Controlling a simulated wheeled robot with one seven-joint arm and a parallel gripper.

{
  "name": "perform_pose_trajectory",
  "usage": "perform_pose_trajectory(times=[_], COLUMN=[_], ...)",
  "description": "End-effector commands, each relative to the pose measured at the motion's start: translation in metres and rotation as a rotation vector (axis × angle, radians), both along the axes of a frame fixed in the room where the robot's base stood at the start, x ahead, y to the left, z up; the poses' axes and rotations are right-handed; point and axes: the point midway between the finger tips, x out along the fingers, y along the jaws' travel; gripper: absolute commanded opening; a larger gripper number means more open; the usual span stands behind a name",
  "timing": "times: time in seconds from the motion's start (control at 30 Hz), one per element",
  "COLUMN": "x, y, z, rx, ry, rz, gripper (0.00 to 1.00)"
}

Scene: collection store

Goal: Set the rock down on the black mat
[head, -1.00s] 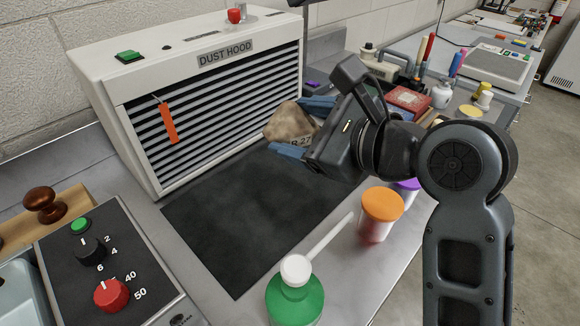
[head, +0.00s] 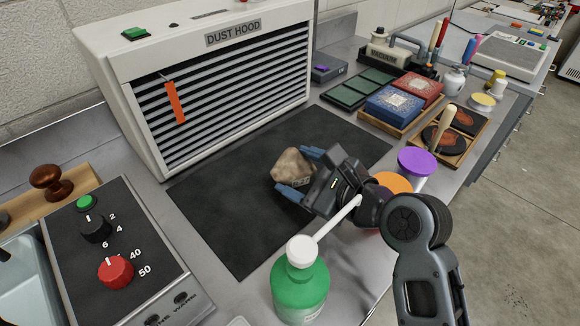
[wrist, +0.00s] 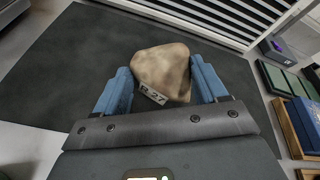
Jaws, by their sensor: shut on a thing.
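The rock (head: 292,169) is tan and brown with a small label, reading R-27 in the wrist view (wrist: 160,68). My gripper (head: 302,174) is shut on it, with one blue finger on each side, which also shows in the wrist view (wrist: 161,88). The black mat (head: 235,215) lies flat on the bench in front of the dust hood. The rock is over the right part of the mat, low down. I cannot tell whether its underside touches the mat, as the fingers and gripper body hide part of it.
The dust hood (head: 215,90) stands behind the mat. A green bottle (head: 299,290) with a white spout stands at the front, near my arm. Jars with orange (head: 391,184) and purple (head: 417,162) lids stand to the right. The left part of the mat is clear.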

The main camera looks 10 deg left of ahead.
Motion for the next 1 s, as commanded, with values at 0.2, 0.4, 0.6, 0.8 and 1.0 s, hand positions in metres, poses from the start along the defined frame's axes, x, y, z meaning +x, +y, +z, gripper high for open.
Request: perform_pose_trajectory(times=[0.2,0.4,0.6,0.8,1.0], x=[0.019,0.018,0.018,0.018,0.018], y=[0.024,0.022,0.022,0.022,0.022], z=[0.003,-0.008,-0.008,-0.013,-0.013], rx=[0.003,0.004,0.004,0.000,0.000], ry=[-0.003,-0.004,-0.004,0.001,0.000], rz=[0.001,0.000,0.000,0.001,0.000], gripper=[0.00,0.00,0.00,0.78,0.97])
